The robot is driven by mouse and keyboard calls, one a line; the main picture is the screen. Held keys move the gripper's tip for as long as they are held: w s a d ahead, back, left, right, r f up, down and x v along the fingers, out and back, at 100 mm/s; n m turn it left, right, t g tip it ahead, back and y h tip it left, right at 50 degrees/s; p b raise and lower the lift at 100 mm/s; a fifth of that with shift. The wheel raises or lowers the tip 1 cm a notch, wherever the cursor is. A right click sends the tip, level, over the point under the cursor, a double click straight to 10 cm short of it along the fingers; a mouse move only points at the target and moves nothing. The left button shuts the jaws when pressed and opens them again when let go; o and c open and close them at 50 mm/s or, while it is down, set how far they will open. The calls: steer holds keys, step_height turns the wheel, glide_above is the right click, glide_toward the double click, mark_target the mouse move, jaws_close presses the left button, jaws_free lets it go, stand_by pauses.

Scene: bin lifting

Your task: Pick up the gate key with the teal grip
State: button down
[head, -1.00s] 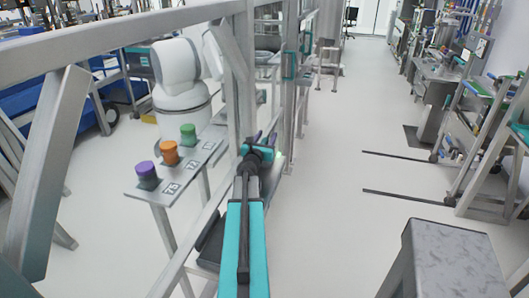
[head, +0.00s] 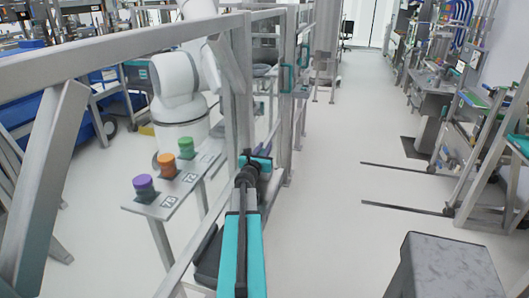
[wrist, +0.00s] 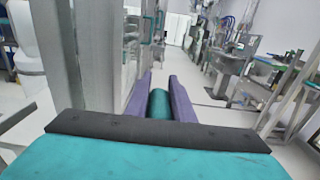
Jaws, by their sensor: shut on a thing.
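My gripper's purple fingers (wrist: 159,98) are closed on either side of a teal cylinder, the grip of the gate key (wrist: 158,106), in the wrist view. The rest of the key is hidden behind the grip and my gripper's dark front edge. In the head view my gripper (head: 262,149) is at the far end of my teal and black arm, beside the grey metal fence. The key cannot be made out there.
Purple (head: 144,187), orange (head: 166,165) and green (head: 186,147) knobs stand on a labelled grey shelf (head: 172,195) left of my arm. The fence (head: 120,47) runs along the left. A grey stool (head: 446,262) stands front right. Open floor lies between.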

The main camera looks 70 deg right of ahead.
step_height(320, 180, up, 10)
steer(key=shift+f+p, duration=0.25)
steer(key=shift+p, duration=0.2)
stand_by(0.7)
steer(key=shift+r+p, duration=2.65)
steer(key=shift+r, duration=0.35)
steer(key=shift+f, duration=0.1)
step_height(320, 180, down, 8)
steer(key=b, duration=0.7)
steer(key=shift+r+b, duration=0.25)
steer(key=shift+b, duration=0.1)
